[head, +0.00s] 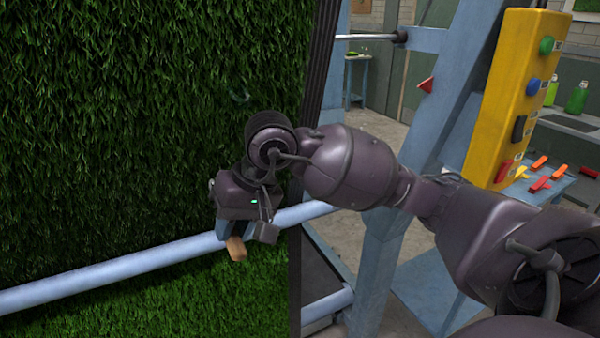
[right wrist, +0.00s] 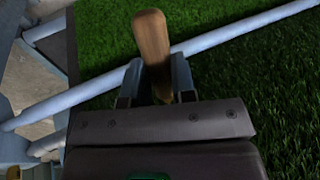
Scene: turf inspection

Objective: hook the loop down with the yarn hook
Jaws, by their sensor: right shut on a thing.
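The yarn hook's wooden handle (head: 236,248) sticks out below my right gripper (head: 234,229) in the head view. In the right wrist view the handle (right wrist: 152,48) stands between the two fingers of the right gripper (right wrist: 156,88), which is shut on it. The hook's metal end is hidden in both views. A small dark curved strand (head: 240,97), possibly the loop, shows faintly on the upright turf (head: 110,110), above the gripper and apart from it. My left gripper is not in view.
A pale blue bar (head: 110,274) crosses the turf close to the gripper. A blue frame post (head: 385,190) and a yellow button box (head: 506,95) stand at the right. Red and orange clips lie on a blue table (head: 560,188) behind.

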